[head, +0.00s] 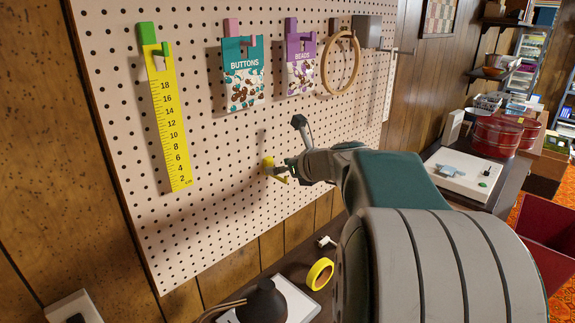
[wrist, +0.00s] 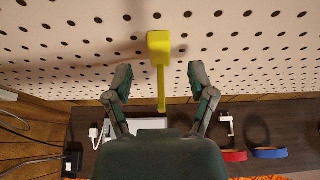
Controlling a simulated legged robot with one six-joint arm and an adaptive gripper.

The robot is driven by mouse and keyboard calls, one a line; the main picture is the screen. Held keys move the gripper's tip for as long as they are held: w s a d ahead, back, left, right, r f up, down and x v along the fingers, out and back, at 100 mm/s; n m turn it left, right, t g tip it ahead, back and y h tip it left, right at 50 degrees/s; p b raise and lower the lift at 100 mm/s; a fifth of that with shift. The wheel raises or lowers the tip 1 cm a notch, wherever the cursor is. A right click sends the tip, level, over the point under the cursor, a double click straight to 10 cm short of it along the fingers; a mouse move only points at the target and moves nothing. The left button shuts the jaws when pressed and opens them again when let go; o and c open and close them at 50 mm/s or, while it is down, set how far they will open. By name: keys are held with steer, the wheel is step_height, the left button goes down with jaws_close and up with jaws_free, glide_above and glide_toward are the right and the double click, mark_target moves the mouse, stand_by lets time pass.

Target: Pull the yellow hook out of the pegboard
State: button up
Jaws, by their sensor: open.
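The yellow hook (wrist: 159,50) sits in the pegboard (wrist: 60,45), its plate against the board and its peg sticking out toward me. In the head view the hook (head: 267,163) is low on the board, partly hidden by my gripper. My gripper (wrist: 158,78) is open, with one finger on each side of the hook's peg and clear space between; neither finger appears to touch it. In the head view my gripper (head: 290,150) is close in front of the board at the hook.
Above hang a yellow ruler (head: 168,120), a buttons packet (head: 243,75), a beads packet (head: 300,65) and a wooden hoop (head: 341,63). Below, a dark table holds a yellow tape roll (head: 320,273). The board around the hook is bare.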

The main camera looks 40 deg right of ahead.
mark_target(287, 178)
steer(key=shift+x, duration=1.55)
jaws_close()
steer(key=shift+s+d, duration=0.15)
steer(key=shift+s, duration=1.1)
steer(key=shift+s+d, duration=0.15)
steer(key=shift+s, duration=1.1)
steer(key=shift+s+d, duration=0.2)
steer(key=shift+s, duration=1.05)
